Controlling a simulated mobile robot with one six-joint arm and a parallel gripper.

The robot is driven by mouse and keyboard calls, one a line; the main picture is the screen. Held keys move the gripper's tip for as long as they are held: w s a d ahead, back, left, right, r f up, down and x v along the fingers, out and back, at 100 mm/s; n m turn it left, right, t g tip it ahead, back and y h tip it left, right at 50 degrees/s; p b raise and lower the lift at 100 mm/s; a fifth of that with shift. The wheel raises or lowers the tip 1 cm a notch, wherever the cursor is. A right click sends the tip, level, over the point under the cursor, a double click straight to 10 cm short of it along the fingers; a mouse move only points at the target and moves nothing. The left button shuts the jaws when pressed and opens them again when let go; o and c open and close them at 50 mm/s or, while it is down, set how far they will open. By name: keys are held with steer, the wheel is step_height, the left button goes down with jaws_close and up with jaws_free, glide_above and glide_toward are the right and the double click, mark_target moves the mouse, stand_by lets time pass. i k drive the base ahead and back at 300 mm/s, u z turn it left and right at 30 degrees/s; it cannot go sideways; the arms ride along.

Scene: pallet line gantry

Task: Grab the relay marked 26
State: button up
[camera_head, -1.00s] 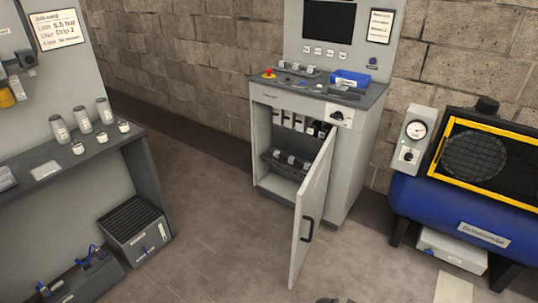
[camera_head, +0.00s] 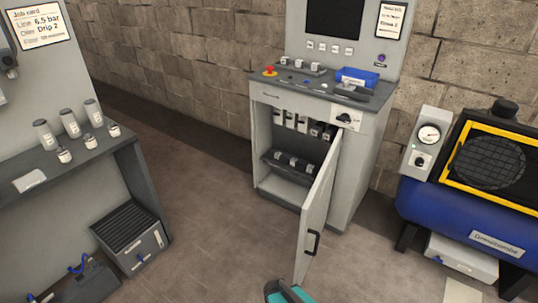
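Small white-and-dark blocks that look like relays hang in a row (camera_head: 290,120) inside the open grey cabinet (camera_head: 263,150). More lie in a dark tray (camera_head: 270,157) on a lower level in it. The cabinet door (camera_head: 315,215) stands open towards me and hides part of the inside on the right. My gripper's fingers are not in view; a teal and dark part shows at the bottom edge.
A blue bin (camera_head: 357,76) and a red button (camera_head: 269,71) are on the cabinet top. A blue compressor (camera_head: 440,208) stands at right. A bench (camera_head: 90,155) with bottles is at left, a dark slatted box (camera_head: 130,238) beneath it. Open floor lies between bench and cabinet.

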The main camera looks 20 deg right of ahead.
mark_target(278, 156)
steer(key=u, duration=0.7)
steer(key=i, duration=1.95)
steer(key=z, duration=0.05)
